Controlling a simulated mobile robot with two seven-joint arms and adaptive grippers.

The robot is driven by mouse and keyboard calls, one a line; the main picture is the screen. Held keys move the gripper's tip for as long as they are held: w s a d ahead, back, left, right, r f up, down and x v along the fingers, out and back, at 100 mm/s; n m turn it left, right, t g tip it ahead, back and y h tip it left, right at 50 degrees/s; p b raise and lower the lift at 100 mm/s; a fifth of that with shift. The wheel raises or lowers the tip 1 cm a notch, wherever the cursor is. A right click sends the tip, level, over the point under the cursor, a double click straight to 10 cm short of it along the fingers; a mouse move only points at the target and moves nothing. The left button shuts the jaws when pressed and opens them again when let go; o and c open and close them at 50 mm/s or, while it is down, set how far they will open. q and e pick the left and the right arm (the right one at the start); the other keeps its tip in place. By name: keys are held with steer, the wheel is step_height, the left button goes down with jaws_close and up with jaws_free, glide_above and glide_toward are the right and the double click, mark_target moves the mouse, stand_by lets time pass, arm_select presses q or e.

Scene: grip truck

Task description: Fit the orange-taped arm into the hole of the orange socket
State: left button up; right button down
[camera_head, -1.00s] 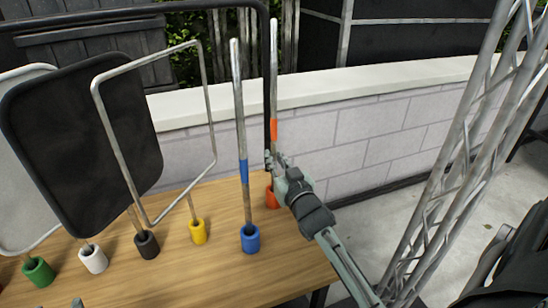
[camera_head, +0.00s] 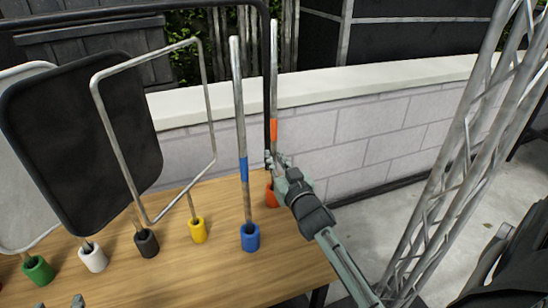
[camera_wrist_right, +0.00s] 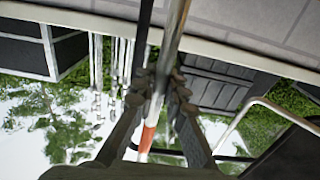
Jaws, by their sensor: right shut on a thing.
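The orange-taped arm (camera_head: 274,80) is a thin grey metal rod with an orange band, standing nearly upright. My right gripper (camera_head: 275,160) is shut on it below the band. The right wrist view shows both fingers (camera_wrist_right: 160,88) around the rod (camera_wrist_right: 176,25), and the orange tape (camera_wrist_right: 147,138). The orange socket (camera_head: 271,198) stands on the table directly below the gripper. My gripper covers the rod's lower part, so I cannot tell whether its end is in the hole. My left gripper (camera_head: 77,301) shows only its tips at the bottom edge.
A blue socket (camera_head: 250,238) with a blue-taped rod (camera_head: 241,120) stands close left of the orange one. Yellow (camera_head: 198,231), black (camera_head: 146,243), white and green sockets hold frames and panels further left. A metal truss (camera_head: 465,160) stands at right.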

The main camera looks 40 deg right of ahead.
steer(key=c, duration=1.5)
jaws_free()
steer(key=shift+f, duration=0.1)
steer(key=shift+f, duration=0.1)
steer(key=v, duration=1.2)
steer(key=shift+a, duration=0.1)
